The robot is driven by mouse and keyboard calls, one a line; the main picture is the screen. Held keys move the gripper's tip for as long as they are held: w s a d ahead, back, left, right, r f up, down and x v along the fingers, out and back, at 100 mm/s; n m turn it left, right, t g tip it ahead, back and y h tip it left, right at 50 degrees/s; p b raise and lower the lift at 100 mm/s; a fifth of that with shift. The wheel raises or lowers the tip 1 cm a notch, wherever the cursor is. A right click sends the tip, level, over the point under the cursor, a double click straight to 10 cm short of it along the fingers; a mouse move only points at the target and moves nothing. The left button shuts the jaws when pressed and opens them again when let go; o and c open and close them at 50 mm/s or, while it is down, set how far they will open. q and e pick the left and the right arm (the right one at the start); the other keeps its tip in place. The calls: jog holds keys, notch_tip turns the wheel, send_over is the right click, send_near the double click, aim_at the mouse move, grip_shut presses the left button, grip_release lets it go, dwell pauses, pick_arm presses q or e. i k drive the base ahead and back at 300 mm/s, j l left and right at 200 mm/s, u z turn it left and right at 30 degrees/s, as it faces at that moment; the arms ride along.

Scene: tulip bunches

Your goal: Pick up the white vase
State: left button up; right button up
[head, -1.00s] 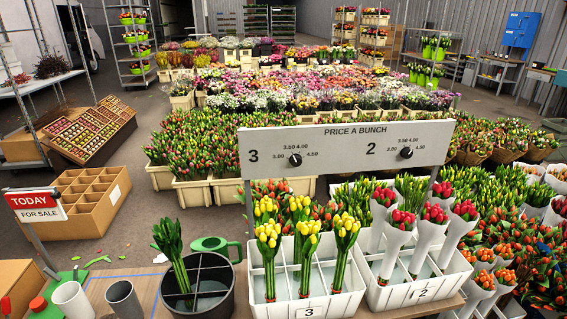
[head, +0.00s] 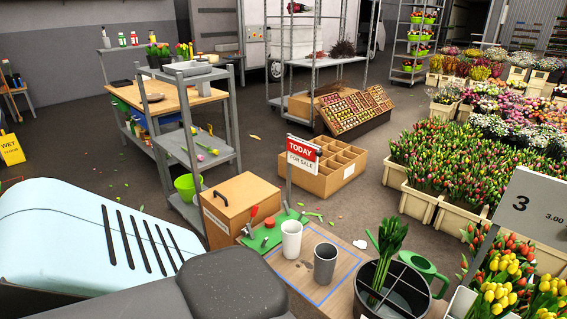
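The white vase (head: 291,240) is a plain upright cylinder on the wooden tabletop (head: 290,274), inside a blue outlined area. It stands just behind and to the left of a grey vase (head: 325,263), and I cannot tell whether the two touch. Nothing holds the white vase. A large white and dark grey part of my own body fills the lower left of the head view. Neither of my grippers shows.
A green mat (head: 273,233) with small tools lies left of the white vase. A brown box (head: 240,207) stands beyond it. A black divided bucket (head: 400,290) with green stems and a green watering can (head: 424,268) stand to the right.

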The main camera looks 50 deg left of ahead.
aim_at(292, 230)
jog(key=u, duration=1.7)
